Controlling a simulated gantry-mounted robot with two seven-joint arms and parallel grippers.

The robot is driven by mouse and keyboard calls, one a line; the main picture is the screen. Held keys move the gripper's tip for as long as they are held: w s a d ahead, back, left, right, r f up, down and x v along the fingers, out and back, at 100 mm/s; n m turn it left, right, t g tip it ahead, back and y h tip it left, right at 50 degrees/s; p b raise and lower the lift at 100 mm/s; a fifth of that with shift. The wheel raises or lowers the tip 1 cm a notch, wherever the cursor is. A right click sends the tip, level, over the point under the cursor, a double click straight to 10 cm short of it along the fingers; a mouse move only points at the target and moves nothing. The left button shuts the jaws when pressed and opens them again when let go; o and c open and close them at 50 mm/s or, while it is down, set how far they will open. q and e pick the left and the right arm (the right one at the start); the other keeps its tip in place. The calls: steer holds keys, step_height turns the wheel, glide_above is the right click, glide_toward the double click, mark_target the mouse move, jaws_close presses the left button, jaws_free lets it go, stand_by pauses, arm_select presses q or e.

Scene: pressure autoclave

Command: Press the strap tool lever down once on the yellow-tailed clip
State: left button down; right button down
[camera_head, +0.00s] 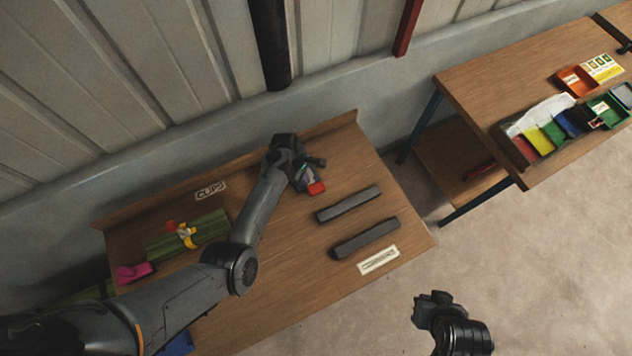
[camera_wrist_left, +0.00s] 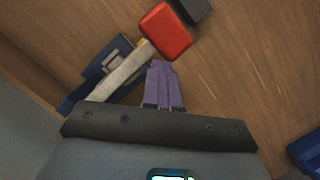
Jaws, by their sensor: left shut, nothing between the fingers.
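The strap tool has a blue body (camera_wrist_left: 108,65), a pale lever arm (camera_wrist_left: 122,75) and a red lever grip (camera_wrist_left: 166,30), all seen in the left wrist view. In the head view its red grip (camera_head: 316,187) shows just past my left gripper (camera_head: 303,172), which hides most of the tool. My left gripper's purple fingers (camera_wrist_left: 163,88) are shut and empty beside the lever, close to the red grip; I cannot tell if they touch. A speck of yellow shows by the tool, too small to identify as the yellow-tailed clip. My right gripper (camera_head: 430,303) is off the table's front right; its jaws are unclear.
A green block (camera_head: 207,226) bears a small red and yellow piece (camera_head: 184,235). A pink piece (camera_head: 133,272) lies at its left. Two dark grey bars (camera_head: 348,204) (camera_head: 366,238) lie right of the tool. Another table (camera_head: 480,85) with colored bins stands at the right.

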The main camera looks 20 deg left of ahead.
arm_select(q)
steer(key=v, duration=1)
steer(key=shift+r, duration=0.35)
steer(key=shift+a, duration=0.1)
stand_by(0.5)
